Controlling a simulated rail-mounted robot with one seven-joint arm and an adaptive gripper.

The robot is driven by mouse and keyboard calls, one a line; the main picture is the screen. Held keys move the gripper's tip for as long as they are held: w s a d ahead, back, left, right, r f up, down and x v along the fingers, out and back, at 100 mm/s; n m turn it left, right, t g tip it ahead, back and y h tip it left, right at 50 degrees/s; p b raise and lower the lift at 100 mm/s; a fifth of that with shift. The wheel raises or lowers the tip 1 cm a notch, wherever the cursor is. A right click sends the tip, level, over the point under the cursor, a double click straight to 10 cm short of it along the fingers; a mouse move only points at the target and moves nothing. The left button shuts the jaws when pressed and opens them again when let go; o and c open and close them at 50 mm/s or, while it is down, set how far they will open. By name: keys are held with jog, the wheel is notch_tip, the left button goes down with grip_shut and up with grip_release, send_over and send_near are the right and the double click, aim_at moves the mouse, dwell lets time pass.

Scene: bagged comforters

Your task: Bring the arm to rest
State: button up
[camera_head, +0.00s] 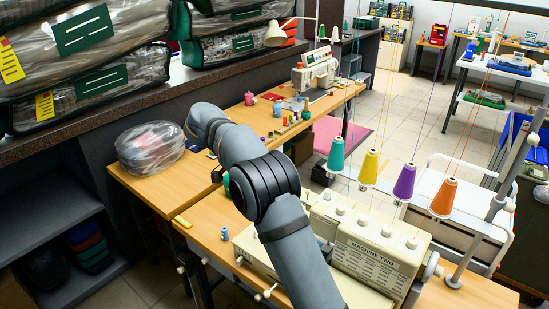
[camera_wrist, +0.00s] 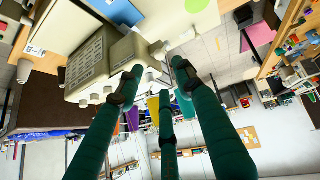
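My grey arm rises from the bottom of the head view, over the table with the sewing machine (camera_head: 380,255), and bends near a plastic-bagged bundle (camera_head: 150,147). My gripper cannot be made out in the head view. In the wrist view my gripper (camera_wrist: 153,80) shows three teal fingers, spread apart, with nothing held between them. That view is upside down, with the sewing machine (camera_wrist: 92,58) at upper left and thread cones beyond the fingers, including a yellow cone (camera_wrist: 153,108).
Bagged comforters (camera_head: 85,40) with green labels are stacked on a dark shelf at upper left. Purple (camera_head: 404,182) and orange (camera_head: 443,197) cones stand on the machine's right. Another sewing machine (camera_head: 316,70) stands farther back. The tiled floor aisle is mostly clear.

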jog(key=x, duration=1.2)
jog(key=shift+a, duration=0.1)
